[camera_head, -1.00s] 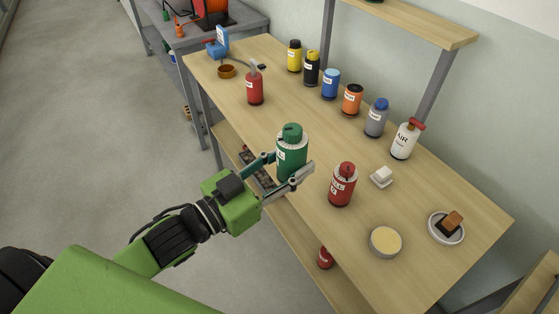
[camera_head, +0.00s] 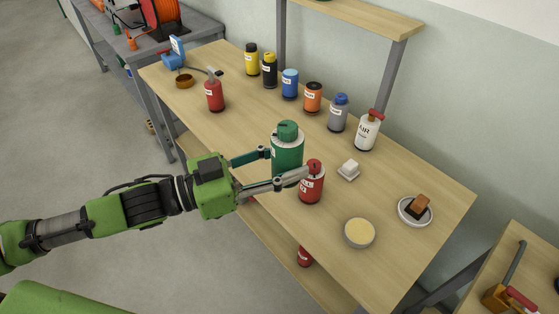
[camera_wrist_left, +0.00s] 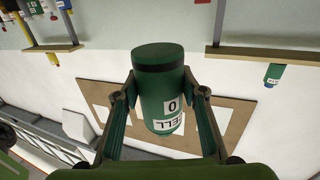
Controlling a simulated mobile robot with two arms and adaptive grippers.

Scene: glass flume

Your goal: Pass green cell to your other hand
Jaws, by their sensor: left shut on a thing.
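The green cell (camera_head: 287,150) is a dark green cylinder with a white label and a green cap. My left gripper (camera_head: 278,166) is shut on it and holds it upright near the table's front edge. In the left wrist view the green cell (camera_wrist_left: 160,90) sits between the two fingers of the left gripper (camera_wrist_left: 160,112), with its label partly visible. In the head view the cell and a fingertip overlap a red bottle (camera_head: 312,185) on the table. I cannot tell whether they touch. My right gripper is in neither view.
The wooden table (camera_head: 285,222) carries a row of bottles at the back, among them a blue one (camera_head: 290,84) and a white AIR bottle (camera_head: 367,132). A white block (camera_head: 348,170), a round yellow-topped tin (camera_head: 359,233) and a dish (camera_head: 403,212) with a brown block stand to the right.

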